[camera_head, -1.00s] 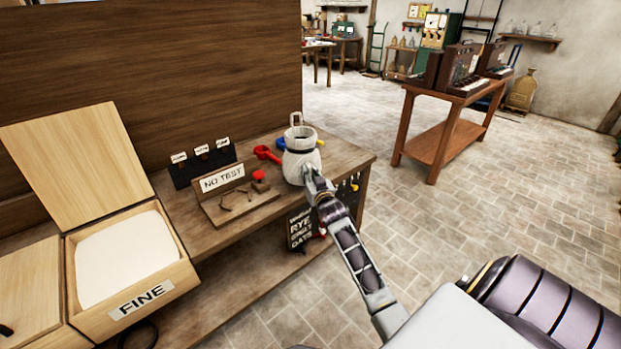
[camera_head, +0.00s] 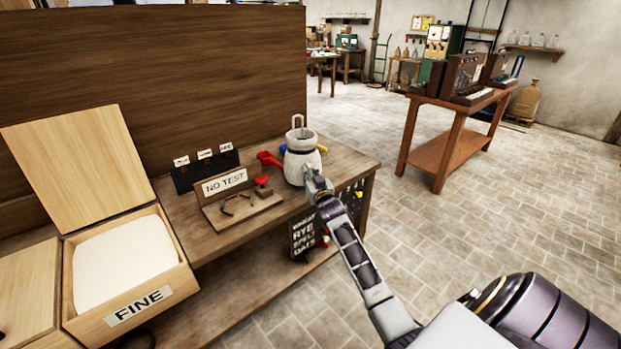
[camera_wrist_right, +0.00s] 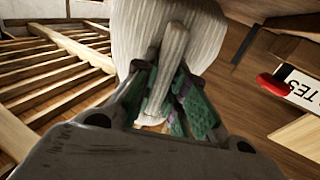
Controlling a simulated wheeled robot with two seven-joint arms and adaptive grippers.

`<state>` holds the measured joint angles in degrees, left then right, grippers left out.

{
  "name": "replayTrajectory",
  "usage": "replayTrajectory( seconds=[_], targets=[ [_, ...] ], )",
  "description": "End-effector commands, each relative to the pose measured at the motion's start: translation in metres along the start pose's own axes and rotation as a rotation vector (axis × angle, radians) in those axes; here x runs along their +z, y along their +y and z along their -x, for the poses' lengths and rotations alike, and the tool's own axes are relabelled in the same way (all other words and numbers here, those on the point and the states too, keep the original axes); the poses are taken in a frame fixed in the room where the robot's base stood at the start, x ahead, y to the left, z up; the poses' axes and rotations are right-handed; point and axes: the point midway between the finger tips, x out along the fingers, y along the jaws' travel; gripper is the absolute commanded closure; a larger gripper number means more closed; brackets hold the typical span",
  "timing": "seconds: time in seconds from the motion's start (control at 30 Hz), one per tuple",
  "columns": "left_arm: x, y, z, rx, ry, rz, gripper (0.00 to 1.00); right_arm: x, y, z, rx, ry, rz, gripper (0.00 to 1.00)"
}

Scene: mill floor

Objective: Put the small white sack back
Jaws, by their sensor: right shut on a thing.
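The small white sack (camera_head: 301,163) is upright at the right end of the wooden bench, in the head view. My right gripper (camera_head: 316,184) is shut on its near side. I cannot tell whether the sack's bottom touches the bench top. My left gripper is in neither view.
The bench (camera_head: 345,160) holds a NO TEST stand (camera_head: 240,205), a red scoop (camera_head: 268,159) and a dark card rack (camera_head: 205,168). An open FINE bin (camera_head: 183,285) stands at left. A wooden panel (camera_head: 150,75) rises behind.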

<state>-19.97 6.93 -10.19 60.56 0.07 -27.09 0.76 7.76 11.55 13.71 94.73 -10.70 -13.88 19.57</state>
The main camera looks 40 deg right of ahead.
Motion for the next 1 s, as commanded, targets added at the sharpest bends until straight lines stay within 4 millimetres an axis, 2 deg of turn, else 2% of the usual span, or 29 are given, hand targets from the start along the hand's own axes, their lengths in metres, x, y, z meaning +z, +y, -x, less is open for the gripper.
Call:
replayTrajectory(
  seconds=[0.1, 0.33, 0.87, 0.9, 1.0],
  targets=[
    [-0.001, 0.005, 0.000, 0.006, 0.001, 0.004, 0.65, 0.009, 0.000, 0.001, 0.000, -0.003, 0.000, 1.00],
    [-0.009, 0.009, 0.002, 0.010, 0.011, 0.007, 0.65, 0.015, 0.000, 0.001, 0.000, -0.003, 0.000, 1.00],
    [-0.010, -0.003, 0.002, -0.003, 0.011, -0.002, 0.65, 0.016, 0.000, 0.001, 0.000, -0.003, 0.000, 1.00],
    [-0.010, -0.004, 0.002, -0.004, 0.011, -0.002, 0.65, 0.016, 0.000, 0.001, 0.000, -0.003, 0.000, 0.84],
    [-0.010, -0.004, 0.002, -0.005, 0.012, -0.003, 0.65, 0.016, 0.000, 0.001, 0.000, -0.003, 0.000, 0.71]
  ],
)
